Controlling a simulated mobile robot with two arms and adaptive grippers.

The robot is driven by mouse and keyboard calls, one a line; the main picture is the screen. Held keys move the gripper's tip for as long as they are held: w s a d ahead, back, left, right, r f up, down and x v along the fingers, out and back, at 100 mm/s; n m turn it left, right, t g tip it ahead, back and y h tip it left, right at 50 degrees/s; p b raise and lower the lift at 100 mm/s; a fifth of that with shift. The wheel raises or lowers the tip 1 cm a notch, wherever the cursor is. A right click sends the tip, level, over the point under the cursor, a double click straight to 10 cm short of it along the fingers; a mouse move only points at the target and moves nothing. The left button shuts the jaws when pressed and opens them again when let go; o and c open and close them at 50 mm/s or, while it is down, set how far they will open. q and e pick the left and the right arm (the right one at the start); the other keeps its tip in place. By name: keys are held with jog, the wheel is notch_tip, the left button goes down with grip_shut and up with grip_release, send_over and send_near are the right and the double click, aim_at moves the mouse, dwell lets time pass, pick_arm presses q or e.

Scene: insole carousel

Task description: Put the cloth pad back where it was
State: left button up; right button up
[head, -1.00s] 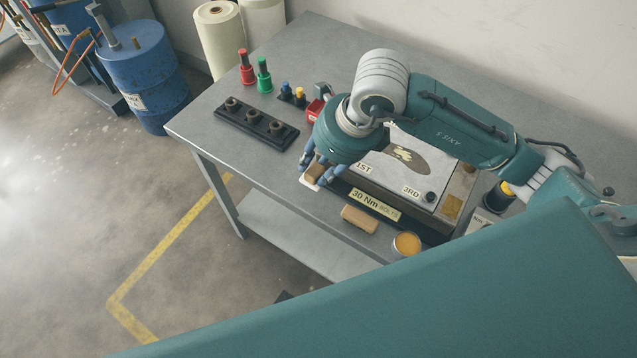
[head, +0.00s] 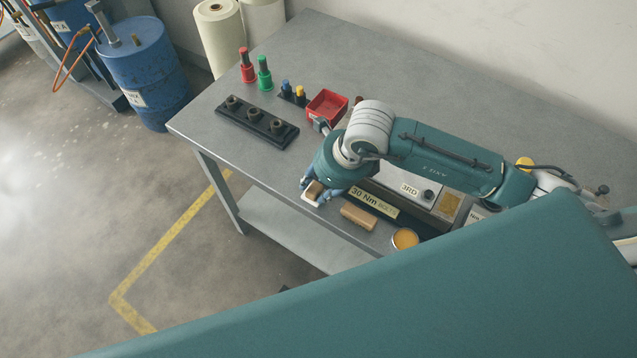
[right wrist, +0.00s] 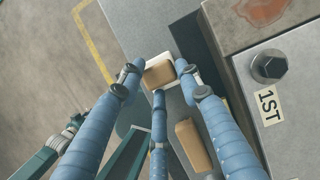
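The cloth pad (head: 311,197), a tan block with a white underside, is at the table's front edge in the head view. My right gripper (head: 319,191) has its blue fingers around it. In the right wrist view the pad (right wrist: 159,73) sits between the fingertips of the gripper (right wrist: 157,80), which is shut on it. I cannot tell whether its white underside touches the table. My left gripper is not in view.
A second tan block (head: 359,216) and an open tin (head: 404,239) lie to the right along the front edge. A grey metal fixture (head: 416,187) stands behind them. A red bin (head: 327,106) and a black socket rack (head: 257,122) are further left and back.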

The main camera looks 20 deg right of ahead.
jog(key=shift+o, duration=0.9)
jog(key=b+v, duration=0.2)
jog(key=v, duration=1)
jog(key=shift+s, duration=0.15)
